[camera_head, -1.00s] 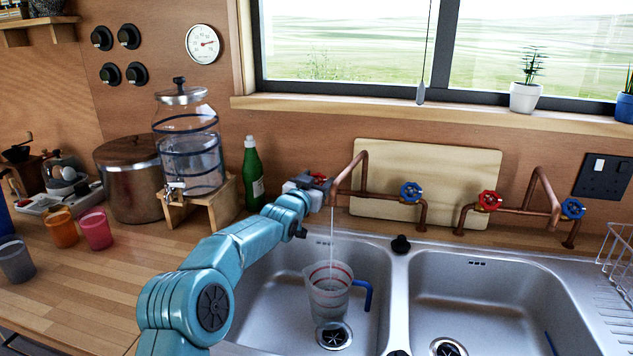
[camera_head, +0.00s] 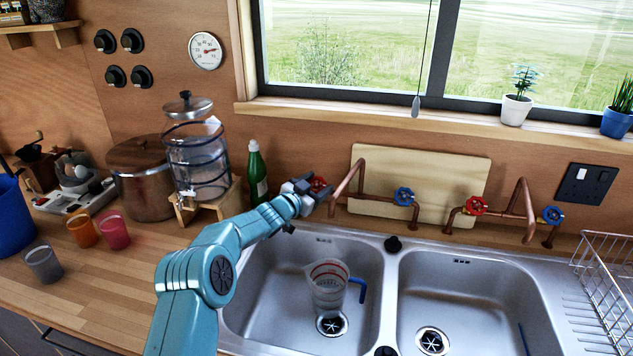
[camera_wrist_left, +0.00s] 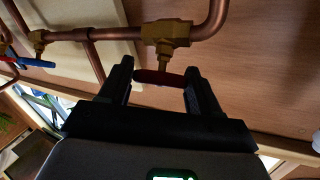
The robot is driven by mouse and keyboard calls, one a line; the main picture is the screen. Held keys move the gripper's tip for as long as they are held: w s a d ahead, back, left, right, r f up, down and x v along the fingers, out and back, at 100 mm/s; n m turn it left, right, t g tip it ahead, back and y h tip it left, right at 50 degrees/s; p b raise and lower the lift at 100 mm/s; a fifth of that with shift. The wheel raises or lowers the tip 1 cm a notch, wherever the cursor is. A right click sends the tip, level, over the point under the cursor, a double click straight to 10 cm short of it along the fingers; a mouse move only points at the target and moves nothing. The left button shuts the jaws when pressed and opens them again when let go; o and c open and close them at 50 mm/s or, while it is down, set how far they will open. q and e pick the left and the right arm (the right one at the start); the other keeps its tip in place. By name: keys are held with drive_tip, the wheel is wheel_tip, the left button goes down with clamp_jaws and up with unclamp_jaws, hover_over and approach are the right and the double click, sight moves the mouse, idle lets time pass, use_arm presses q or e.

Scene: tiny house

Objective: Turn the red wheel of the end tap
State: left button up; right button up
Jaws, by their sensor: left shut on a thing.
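The red wheel (camera_head: 319,184) of the end tap, at the left end of the copper pipes, is partly hidden by my left gripper (camera_head: 311,193). In the left wrist view the red wheel (camera_wrist_left: 158,77) shows edge-on between my two dark fingers, below a brass valve body (camera_wrist_left: 166,33). My left gripper is shut on this wheel. The tap's copper spout (camera_head: 349,176) is beside the gripper. No stream of water shows under it. A clear measuring jug (camera_head: 328,287) with red marks and a blue handle stands in the left sink. My right gripper is not in view.
Another red wheel (camera_head: 476,206) and two blue wheels (camera_head: 404,196) sit along the pipes to the right. A green bottle (camera_head: 256,172) and a glass dispenser (camera_head: 198,160) stand left of the gripper. The right sink (camera_head: 470,285) is clear in its middle.

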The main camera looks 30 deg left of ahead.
use_arm(q)
drive_tip(key=shift+r, duration=0.15)
drive_tip(key=o, duration=1)
drive_tip(key=shift+s+a, duration=0.1)
drive_tip(key=shift+s, duration=0.15)
drive_tip(key=shift+s+a+r+b, duration=0.1)
drive_tip(key=shift+s+a+b, duration=0.5)
drive_tip(key=shift+s, duration=2)
drive_tip(key=shift+s+a+r+b, duration=0.1)
drive_tip(key=shift+s+b, duration=0.85)
drive_tip(key=shift+s, duration=1.65)
drive_tip(key=shift+s+a+r+b, duration=0.1)
drive_tip(key=shift+s+a+b, duration=0.45)
drive_tip(key=shift+s, duration=2.05)
drive_tip(key=shift+d, duration=0.25)
